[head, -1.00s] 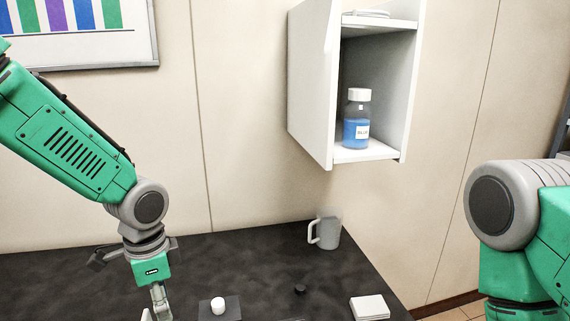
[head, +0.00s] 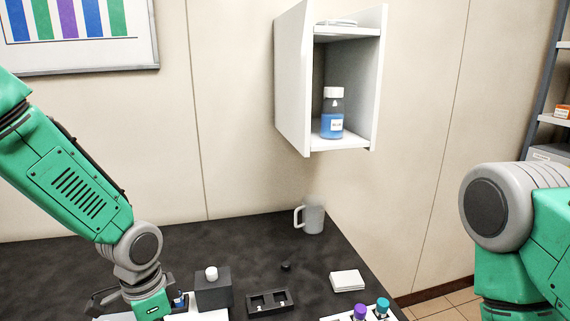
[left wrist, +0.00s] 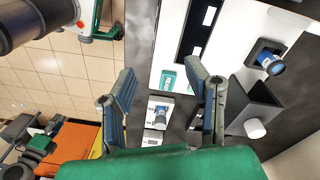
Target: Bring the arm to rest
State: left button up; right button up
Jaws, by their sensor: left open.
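My left arm (head: 75,165) comes in from the left in the head view and bends down to the dark bench (head: 70,265). Its wrist is low in that view, beside a dark box with a white knob (head: 213,293), and its fingers are mostly cut off or hidden. In the left wrist view my left gripper (left wrist: 162,85) is open, its two fingers wide apart with nothing held between them. Beyond and below the fingers are a white surface and a small box with a teal label (left wrist: 168,80). My right arm (head: 510,215) shows at the right edge; its gripper is out of view.
A wall cabinet (head: 292,85) holds a blue-liquid bottle (head: 333,122). On the bench are a grey mug (head: 313,218), a white pad (head: 347,281), a two-well black holder (head: 270,303) and purple and teal caps (head: 371,308). The bench's back left is clear.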

pick_arm(q)
jog(key=s+f, duration=0.1)
jog(key=f, duration=0.1)
jog(key=s+f+n, duration=0.1)
jog(key=s+f, duration=0.1)
jog(key=s+f+n, duration=0.1)
jog(key=s+f, duration=0.1)
jog(key=f, duration=0.1)
jog(key=shift+s+d+h, duration=0.1)
jog(key=shift+s+h, duration=0.15)
jog(key=shift+h, duration=0.15)
jog(key=s+a+f+n+y, duration=0.1)
jog(key=s+a+f+n, duration=0.25)
jog(key=s+f, duration=0.45)
jog(key=s+a+f+n+y, duration=0.1)
jog(key=s+a+f+n, duration=0.3)
jog(key=s, duration=0.7)
notch_tip(320, 180, down, 10)
jog(key=d+b, duration=0.1)
jog(key=b, duration=1)
jog(key=shift+w+f+n+t+h, duration=0.2)
jog(key=shift+w+n+t+h, duration=0.1)
jog(key=shift+n+t, duration=0.1)
jog(key=shift+d, duration=0.1)
